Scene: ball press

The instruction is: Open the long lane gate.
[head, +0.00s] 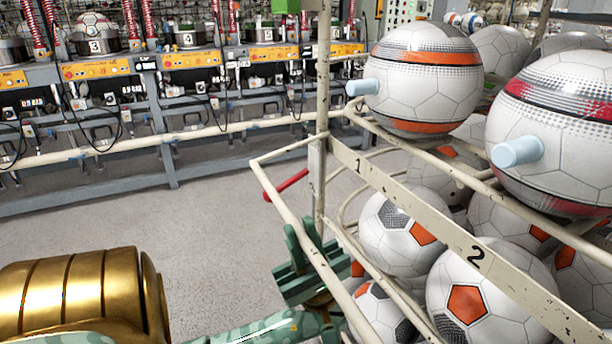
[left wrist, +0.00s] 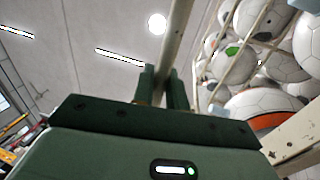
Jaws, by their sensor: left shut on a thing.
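The cream tubular lane gate (head: 283,202) stands at the left side of the ball rack. Its long bar slants down toward me, and a short bar runs from its far corner to the rack's upright post. My left gripper (head: 306,245), green, is shut on the long bar, below the far corner. In the left wrist view the fingers (left wrist: 162,82) close around the bar (left wrist: 178,40). A red handle (head: 286,185) sticks out beside the gate's far end. I cannot tell how far the gate is swung. My right gripper is out of view.
The rack rail (head: 440,222), marked 1 and 2, runs along the right. Balls (head: 400,232) fill the lanes below. Two balls with pale blue plugs (head: 425,80) sit on top. Bare grey floor (head: 130,225) lies left, with a press bench (head: 150,70) behind.

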